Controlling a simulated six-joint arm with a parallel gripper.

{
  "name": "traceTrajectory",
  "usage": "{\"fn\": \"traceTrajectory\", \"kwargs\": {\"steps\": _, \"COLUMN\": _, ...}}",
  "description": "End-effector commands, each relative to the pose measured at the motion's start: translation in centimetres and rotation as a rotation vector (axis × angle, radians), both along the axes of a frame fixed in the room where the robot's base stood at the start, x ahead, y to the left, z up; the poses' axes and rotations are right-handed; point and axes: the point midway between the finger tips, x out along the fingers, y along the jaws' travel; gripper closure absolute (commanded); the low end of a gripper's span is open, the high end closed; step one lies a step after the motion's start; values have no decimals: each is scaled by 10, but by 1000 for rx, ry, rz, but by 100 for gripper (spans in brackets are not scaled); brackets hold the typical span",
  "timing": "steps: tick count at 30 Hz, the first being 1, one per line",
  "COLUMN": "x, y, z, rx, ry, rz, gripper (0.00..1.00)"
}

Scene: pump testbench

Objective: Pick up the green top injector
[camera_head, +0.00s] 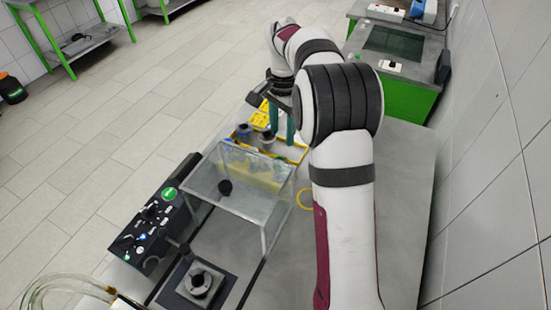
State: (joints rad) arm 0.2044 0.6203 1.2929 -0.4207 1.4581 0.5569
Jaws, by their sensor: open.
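My gripper (282,122) points down over the right part of a yellow tray (297,153), its two teal fingers apart. Nothing shows between the fingers. Two small injector-like parts stand upright in the tray, left of the fingers: one with a bluish top (243,130) and a greyish one (267,140). No clearly green top can be made out at this size. My arm and gripper cover part of the tray's far right side, so anything there is hidden.
The bench (405,200) right of my arm is clear.

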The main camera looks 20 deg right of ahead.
Motion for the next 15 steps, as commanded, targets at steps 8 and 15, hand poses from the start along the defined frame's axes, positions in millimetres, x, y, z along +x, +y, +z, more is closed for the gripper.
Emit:
{"fn": "traceTrajectory", "kwargs": {"steps": 8, "x": -1, "y": 1, "z": -54, "rx": 1, "ry": 0, "rz": 2, "gripper": 46}}
{"fn": "traceTrajectory", "kwargs": {"steps": 15, "x": -6, "y": 4, "z": -98, "rx": 1, "ry": 2, "rz": 2, "gripper": 46}}
